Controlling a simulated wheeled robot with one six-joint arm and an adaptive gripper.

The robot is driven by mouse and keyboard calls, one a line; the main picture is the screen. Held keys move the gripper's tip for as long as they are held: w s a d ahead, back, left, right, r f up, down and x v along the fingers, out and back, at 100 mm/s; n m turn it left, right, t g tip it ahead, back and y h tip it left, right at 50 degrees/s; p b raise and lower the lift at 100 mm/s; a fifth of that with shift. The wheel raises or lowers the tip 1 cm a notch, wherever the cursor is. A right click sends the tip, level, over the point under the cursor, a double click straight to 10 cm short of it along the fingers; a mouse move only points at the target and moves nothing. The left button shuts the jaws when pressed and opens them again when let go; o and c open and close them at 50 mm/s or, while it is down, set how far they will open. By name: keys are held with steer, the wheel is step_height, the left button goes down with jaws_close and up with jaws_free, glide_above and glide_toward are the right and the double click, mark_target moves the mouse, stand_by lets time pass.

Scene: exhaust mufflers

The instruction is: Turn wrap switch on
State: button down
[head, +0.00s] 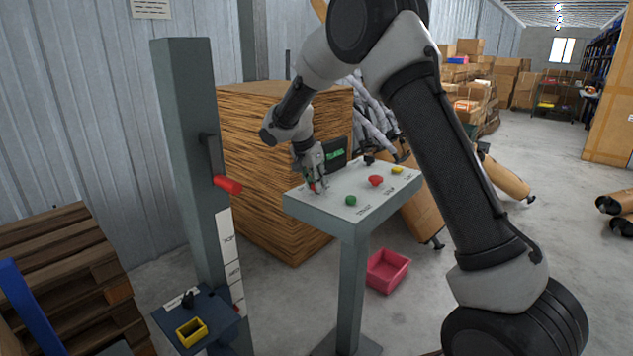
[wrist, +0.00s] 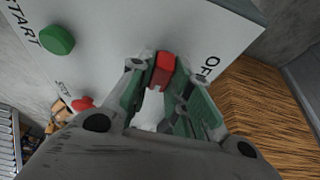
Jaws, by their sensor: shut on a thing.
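A grey control panel (head: 335,193) on a post stands ahead of me. My gripper (head: 313,184) is over its left part, pointing down. A small red switch handle (head: 313,188) shows at the fingertips. In the wrist view, the red handle (wrist: 162,70) sits between the fingertips of my gripper (wrist: 158,75), and the jaws are shut on it. The letters "OF" are printed beside it; the rest of the label is cut off or hidden. The base of the switch is hidden by the fingers.
The panel also bears a green START button (head: 351,200), a red button (head: 376,180), a yellow button (head: 397,170) and a small screen (head: 335,154). A post with a red-handled lever (head: 228,184) stands left. A pink bin (head: 387,271) is on the floor. A large box (head: 270,190) stands behind.

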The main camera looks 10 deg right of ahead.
stand_by(0.4)
steer(key=c, duration=1.3)
jaws_free()
steer(key=shift+a, duration=0.1)
steer(key=v, duration=1.2)
steer(key=shift+w, duration=0.15)
